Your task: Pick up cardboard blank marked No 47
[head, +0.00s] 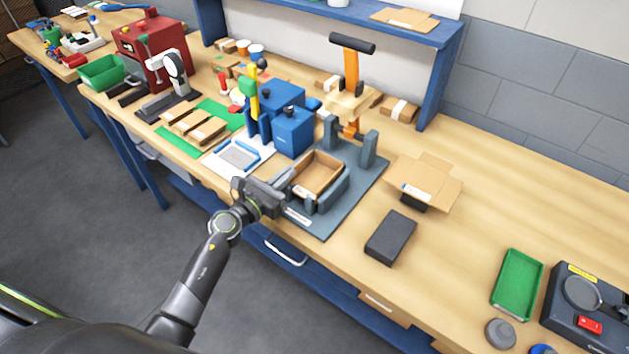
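An unfolded cardboard blank (436,188) lies on a small black stand right of the middle of the bench, its flaps spread. It carries a small print that is too small to read, so I cannot confirm No 47. Another flat cardboard piece (405,18) lies on the blue shelf at the top. My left gripper (277,196) is at the front left of the grey fixture, well left of the blank. Whether its fingers are open or shut does not show. My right gripper is not in view.
The grey fixture (366,185) has upright posts and holds an open cardboard box (318,174). A dark block (390,237) lies in front of the blank. A green tray (517,284) and a black device (583,312) are at right. Bench behind the blank is clear.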

